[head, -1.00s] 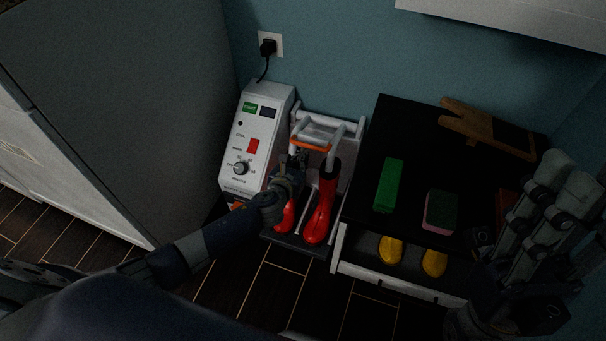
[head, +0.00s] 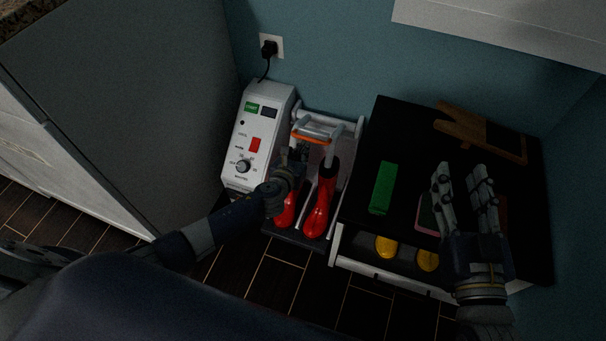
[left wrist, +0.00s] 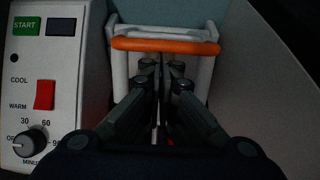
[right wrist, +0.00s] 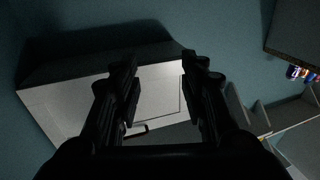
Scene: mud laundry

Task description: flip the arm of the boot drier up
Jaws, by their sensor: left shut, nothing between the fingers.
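The boot drier has a white control box (head: 258,140) and a pale tube arm (head: 318,128) with an orange bar (head: 315,138) across it. In the left wrist view the orange bar (left wrist: 165,46) lies level just beyond my fingertips. My right gripper (head: 465,172) is open and empty above the black bench.
The black bench (head: 400,150) right of the drier holds a green block (head: 383,188), a sponge partly hidden by my right gripper, and a wooden boot jack (head: 480,132). Yellow boots (head: 386,246) sit beneath. A grey cabinet (head: 150,110) stands at left.

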